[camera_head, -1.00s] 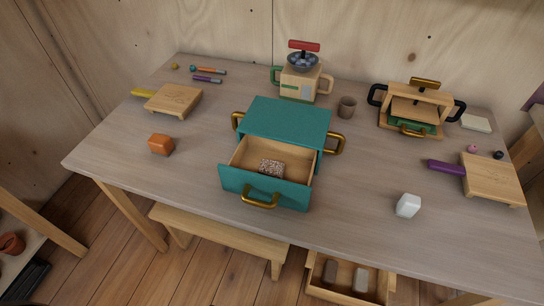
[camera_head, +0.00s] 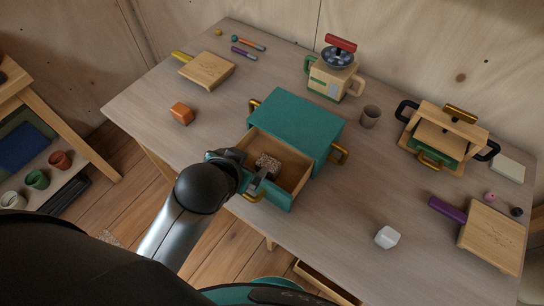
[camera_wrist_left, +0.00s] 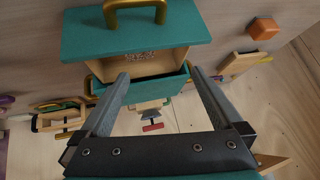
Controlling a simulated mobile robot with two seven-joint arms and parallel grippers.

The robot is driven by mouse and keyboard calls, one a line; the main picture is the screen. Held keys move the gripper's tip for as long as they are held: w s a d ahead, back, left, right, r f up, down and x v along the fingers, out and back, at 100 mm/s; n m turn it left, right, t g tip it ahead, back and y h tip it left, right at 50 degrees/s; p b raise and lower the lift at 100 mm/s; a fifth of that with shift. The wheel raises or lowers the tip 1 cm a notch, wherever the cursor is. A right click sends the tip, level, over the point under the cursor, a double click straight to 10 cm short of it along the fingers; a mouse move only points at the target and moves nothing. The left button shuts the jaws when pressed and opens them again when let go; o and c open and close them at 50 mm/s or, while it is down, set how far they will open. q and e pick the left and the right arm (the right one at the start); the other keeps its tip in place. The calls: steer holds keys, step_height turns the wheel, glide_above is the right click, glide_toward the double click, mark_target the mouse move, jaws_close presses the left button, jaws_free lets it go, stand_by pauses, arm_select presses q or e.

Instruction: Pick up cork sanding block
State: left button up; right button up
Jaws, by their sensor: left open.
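The cork sanding block (camera_head: 268,165) is a small speckled brown block lying in the open drawer of a teal cabinet (camera_head: 297,113). In the left wrist view the speckled block (camera_wrist_left: 142,56) shows inside the drawer, close to the ends of my fingers. My left gripper (camera_head: 256,171) is at the drawer's front edge, its fingers reaching toward the block. In the left wrist view my gripper (camera_wrist_left: 158,76) is open with nothing between its fingers. My wrist hides part of the drawer front. My right gripper is out of view.
The teal cabinet has brass handles at its sides and drawer front. An orange block (camera_head: 181,113) lies to its left, a white block (camera_head: 387,237) to its right.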

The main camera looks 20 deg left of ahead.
arm_select(q)
steer(key=w+d+r+m+t+h, duration=0.3)
steer(key=w+d+r+t, duration=0.25)
steer(key=r, duration=0.45)
steer(key=w+d+r+m+t+h, duration=0.3)
steer(key=w+d+r+m+t, duration=0.25)
steer(key=r, duration=0.45)
steer(key=d+r+m+g+h, duration=0.2)
steer(key=d+r+m+h, duration=0.4)
steer(key=d+h, duration=0.2)
steer(key=s+d+m+g+h, duration=0.7)
steer(key=s+d+m+g, duration=0.15)
steer(key=m+g, duration=0.45)
steer(key=m+g+y, duration=0.4)
steer(key=m+y, duration=0.5)
steer(key=y, duration=1.2)
glide_above(268, 162)
step_height(268, 162, down, 22)
steer(key=f, duration=0.9)
steer(key=shift+d+f, duration=0.25)
steer(key=f, duration=0.5)
steer(key=shift+a+f+b, duration=0.25)
steer(key=shift+f+b, duration=0.05)
steer(key=shift+b, duration=0.05)
steer(key=c, duration=1.3)
